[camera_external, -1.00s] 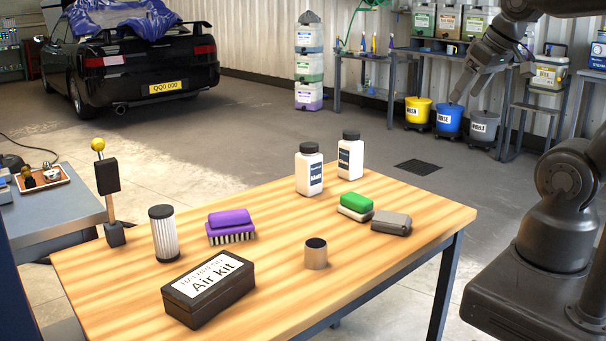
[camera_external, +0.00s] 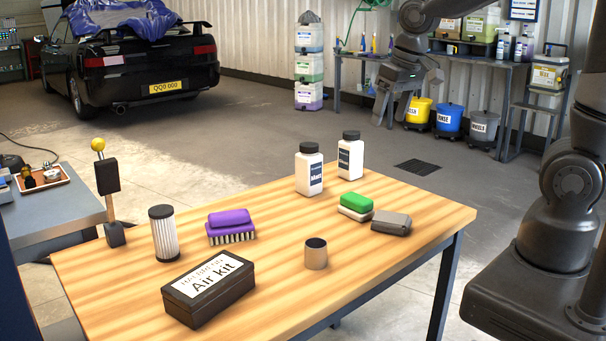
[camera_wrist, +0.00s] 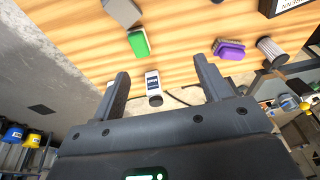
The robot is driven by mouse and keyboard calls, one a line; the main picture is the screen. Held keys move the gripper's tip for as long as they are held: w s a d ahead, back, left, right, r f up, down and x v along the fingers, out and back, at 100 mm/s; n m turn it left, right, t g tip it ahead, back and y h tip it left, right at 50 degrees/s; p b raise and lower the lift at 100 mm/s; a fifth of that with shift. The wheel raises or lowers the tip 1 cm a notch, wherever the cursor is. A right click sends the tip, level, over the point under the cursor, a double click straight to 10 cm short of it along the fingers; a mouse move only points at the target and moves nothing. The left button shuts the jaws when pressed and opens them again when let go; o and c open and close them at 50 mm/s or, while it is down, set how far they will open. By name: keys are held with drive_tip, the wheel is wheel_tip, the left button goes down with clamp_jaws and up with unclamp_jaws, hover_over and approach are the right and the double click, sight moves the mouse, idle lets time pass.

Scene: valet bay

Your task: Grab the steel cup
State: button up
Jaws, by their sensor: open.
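The steel cup (camera_external: 316,254) is a small, short cylinder with a dark top. It stands upright near the front edge of the wooden table, right of the black Air kit box (camera_external: 208,291). My gripper (camera_external: 385,117) is open and empty, in the air beyond the table's far side, well away from the cup. In the wrist view my two fingers (camera_wrist: 161,68) are spread wide with nothing held between them. Only a small dark edge at the top of that view may be the cup; I cannot tell.
The table (camera_external: 270,225) also holds a purple brush (camera_external: 230,226), a ribbed filter (camera_external: 163,234), two white bottles (camera_external: 309,172), a green-topped block (camera_external: 355,203) and a grey block (camera_external: 391,223). A stand with a yellow ball (camera_external: 98,145) is at the left. Table space around the cup is clear.

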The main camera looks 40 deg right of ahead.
drive_tip(key=w+a+f+g, duration=0.2)
drive_tip(key=w+a+f, duration=0.2)
drive_tip(key=a+f, duration=0.45)
approach(315, 242)
drive_tip(key=shift+w+a+f+n+g+h, duration=0.2)
drive_tip(key=shift+n+g+h, duration=0.1)
drive_tip(key=shift+h, duration=0.1)
wheel_tip(315, 242, down, 10)
drive_tip(key=shift+a+f, duration=0.15)
drive_tip(key=shift+f, duration=0.05)
drive_tip(key=c, duration=1.1)
